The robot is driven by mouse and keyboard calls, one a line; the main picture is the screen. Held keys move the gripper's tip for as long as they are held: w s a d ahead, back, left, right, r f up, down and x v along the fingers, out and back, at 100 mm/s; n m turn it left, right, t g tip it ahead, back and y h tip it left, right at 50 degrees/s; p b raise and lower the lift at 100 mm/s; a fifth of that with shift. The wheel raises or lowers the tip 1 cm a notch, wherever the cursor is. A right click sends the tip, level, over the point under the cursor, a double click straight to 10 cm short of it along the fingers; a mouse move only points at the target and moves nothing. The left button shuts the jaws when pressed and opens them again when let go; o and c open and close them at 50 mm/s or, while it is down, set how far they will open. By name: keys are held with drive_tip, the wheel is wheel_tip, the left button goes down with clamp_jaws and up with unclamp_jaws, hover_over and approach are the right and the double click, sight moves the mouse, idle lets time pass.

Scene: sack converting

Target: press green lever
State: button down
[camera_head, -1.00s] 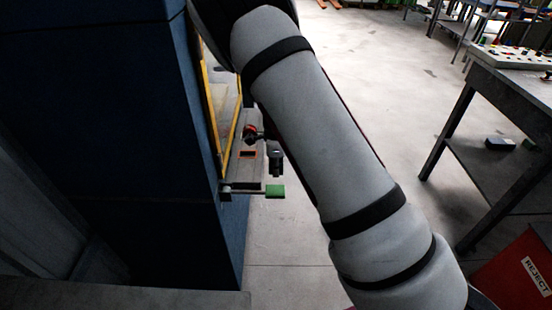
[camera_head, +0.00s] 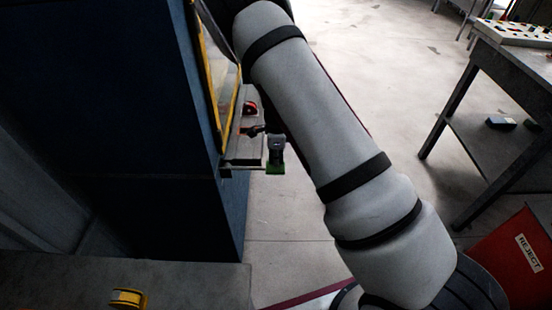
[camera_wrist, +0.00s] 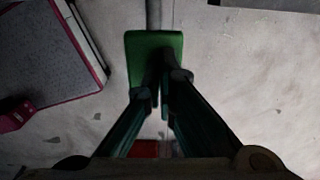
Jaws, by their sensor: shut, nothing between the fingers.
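The green lever (camera_head: 275,169) sticks out to the right from the side of the dark blue machine (camera_head: 120,120), on a thin grey bar. Its flat green paddle also shows in the wrist view (camera_wrist: 140,52), at the upper middle. My gripper (camera_head: 276,150) is shut and empty, and points down at the paddle. In the wrist view the closed fingertips (camera_wrist: 163,82) overlap the right part of the paddle and hide some of it. I cannot tell for sure whether the tips touch it.
A yellow-framed panel (camera_head: 232,110) and a red knob (camera_head: 251,107) sit on the machine near the lever. A metal table (camera_head: 510,75) and a red reject bin (camera_head: 515,260) stand at the right. A yellow object (camera_head: 127,298) lies on the grey surface at the lower left.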

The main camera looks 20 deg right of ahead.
sight(277, 169)
drive_tip(key=shift+d+f+y+b, duration=0.25)
drive_tip(key=shift+f+y+b, duration=0.2)
drive_tip(key=shift+f, duration=0.35)
wheel_tip(277, 169, down, 3)
drive_tip(key=shift+d+t+y+b, duration=0.1)
drive_tip(key=shift+t+y+b, duration=0.4)
drive_tip(key=shift+y+b, duration=0.5)
drive_tip(key=shift+f+b, duration=0.3)
drive_tip(key=x, duration=0.1)
drive_tip(key=b+x, duration=0.2)
drive_tip(key=shift+s+f, duration=0.25)
drive_tip(key=shift+f, duration=0.2)
drive_tip(key=shift+s+f, duration=0.1)
drive_tip(key=d+p+v, duration=0.2)
drive_tip(key=v, duration=1.2)
drive_tip(key=shift+d+f, duration=0.2)
drive_tip(key=shift+d, duration=0.2)
drive_tip(key=shift+r, duration=0.1)
